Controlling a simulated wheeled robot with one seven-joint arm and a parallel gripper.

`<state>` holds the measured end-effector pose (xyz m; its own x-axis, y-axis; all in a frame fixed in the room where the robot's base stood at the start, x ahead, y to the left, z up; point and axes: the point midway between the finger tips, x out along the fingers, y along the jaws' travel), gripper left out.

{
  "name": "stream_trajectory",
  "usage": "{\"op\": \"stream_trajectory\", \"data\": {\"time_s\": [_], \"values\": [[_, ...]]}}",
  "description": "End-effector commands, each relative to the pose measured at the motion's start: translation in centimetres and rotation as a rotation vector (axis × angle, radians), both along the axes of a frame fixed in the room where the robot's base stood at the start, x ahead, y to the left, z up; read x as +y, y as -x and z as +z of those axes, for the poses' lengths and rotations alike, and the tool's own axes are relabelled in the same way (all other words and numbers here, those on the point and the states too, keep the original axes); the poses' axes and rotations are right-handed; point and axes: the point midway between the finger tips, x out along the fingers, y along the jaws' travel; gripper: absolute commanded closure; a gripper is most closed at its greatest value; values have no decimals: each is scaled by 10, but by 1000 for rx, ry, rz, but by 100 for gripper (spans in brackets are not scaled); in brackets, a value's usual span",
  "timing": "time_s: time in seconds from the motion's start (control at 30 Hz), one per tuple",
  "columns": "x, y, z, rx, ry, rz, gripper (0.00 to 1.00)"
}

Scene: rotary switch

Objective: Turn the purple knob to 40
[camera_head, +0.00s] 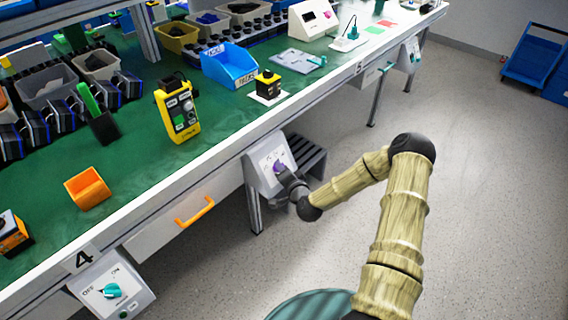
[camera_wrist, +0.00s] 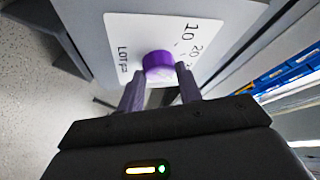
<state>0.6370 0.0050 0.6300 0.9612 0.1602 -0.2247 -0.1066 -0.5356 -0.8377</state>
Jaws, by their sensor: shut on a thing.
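The purple knob (camera_wrist: 158,66) sits on a white dial plate (camera_wrist: 122,35) with the printed marks 10 and 20 and the word LOT in the wrist view. The rest of the scale is hidden or out of view. My gripper (camera_wrist: 159,85) has its two fingers on either side of the knob, shut on it. In the head view the knob (camera_head: 280,168) shows small on the grey switch box (camera_head: 258,182) under the table edge, with my gripper (camera_head: 285,175) at it. I cannot tell which number the knob points to.
The green workbench (camera_head: 140,170) runs above the switch box. An orange drawer handle (camera_head: 195,211) and a second box with a teal knob (camera_head: 112,290) are at the lower left. A grey stool (camera_head: 308,155) stands behind the switch box.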

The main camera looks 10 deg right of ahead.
Motion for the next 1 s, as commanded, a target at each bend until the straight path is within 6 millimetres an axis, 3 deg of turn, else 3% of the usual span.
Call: {"op": "stream_trajectory", "data": {"time_s": [0.5, 1.0], "values": [[1, 0, 5, 203, -277, -194, 88], [1, -1, 2, 238, -327, -229, 88]]}}
